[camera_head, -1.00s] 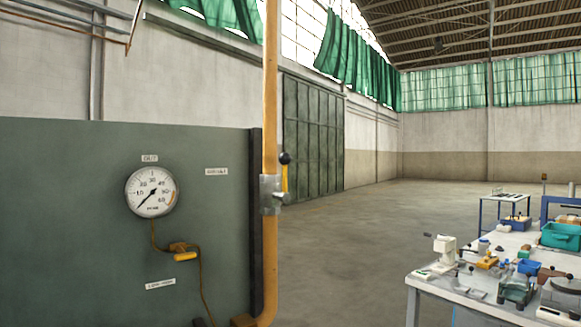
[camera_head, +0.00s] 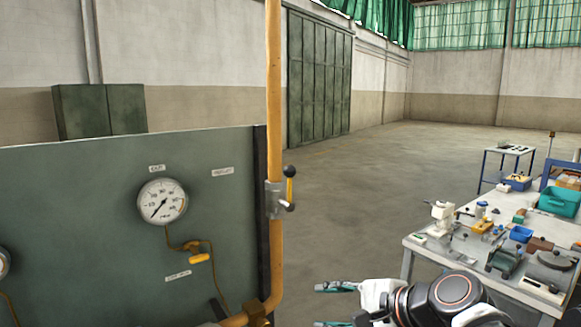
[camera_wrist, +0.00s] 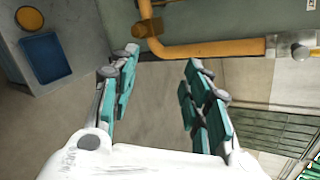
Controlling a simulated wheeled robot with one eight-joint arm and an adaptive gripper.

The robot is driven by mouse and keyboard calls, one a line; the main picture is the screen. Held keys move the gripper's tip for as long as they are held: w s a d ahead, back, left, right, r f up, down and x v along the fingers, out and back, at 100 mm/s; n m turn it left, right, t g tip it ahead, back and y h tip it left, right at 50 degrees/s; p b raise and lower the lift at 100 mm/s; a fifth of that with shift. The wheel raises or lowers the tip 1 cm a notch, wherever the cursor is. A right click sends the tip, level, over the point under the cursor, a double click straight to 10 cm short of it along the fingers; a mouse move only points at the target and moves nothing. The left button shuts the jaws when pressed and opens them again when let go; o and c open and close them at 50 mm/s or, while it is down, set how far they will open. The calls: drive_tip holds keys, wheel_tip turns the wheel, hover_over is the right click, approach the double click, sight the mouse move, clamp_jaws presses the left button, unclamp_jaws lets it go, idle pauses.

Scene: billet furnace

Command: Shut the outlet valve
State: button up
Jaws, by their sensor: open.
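A vertical yellow pipe (camera_head: 274,110) runs up beside the panel's right edge and carries a grey valve body (camera_head: 275,200). Its yellow lever (camera_head: 290,188) with a black knob (camera_head: 290,171) stands upright, along the pipe. A smaller yellow handle (camera_head: 200,259) sits on a thin line below the round gauge (camera_head: 162,201), whose label appears to read OUT. My gripper (camera_head: 320,305) is low in the head view, right of and below the lever, open and empty. In the wrist view, my gripper (camera_wrist: 160,62) has its teal fingers apart, with the pipe (camera_wrist: 215,48) beyond them.
The green panel (camera_head: 80,220) fills the left side; another gauge (camera_head: 4,263) shows at its edge. A workbench (camera_head: 420,245) with tools and bins stands right of my arm. Open floor (camera_head: 350,190) lies between pipe and bench. The wrist view shows a blue tray (camera_wrist: 46,60).

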drive_tip(key=w+r+m+t+y+p, duration=0.1)
drive_tip(key=w+r+m+p, duration=0.2)
drive_tip(key=r, duration=0.3)
drive_tip(key=w+r+m+t+y+p, duration=0.1)
drive_tip(key=w+r+m+y+p, duration=0.1)
drive_tip(key=r+m+p, duration=0.3)
drive_tip(key=m+t+y+p, duration=0.2)
drive_tip(key=m+p, duration=0.2)
approach(291, 183)
drive_tip(key=p+x, duration=0.1)
drive_tip(key=x, duration=0.9)
drive_tip(key=shift+w+a, duration=0.2)
drive_tip(key=shift+w, duration=0.1)
clamp_jaws()
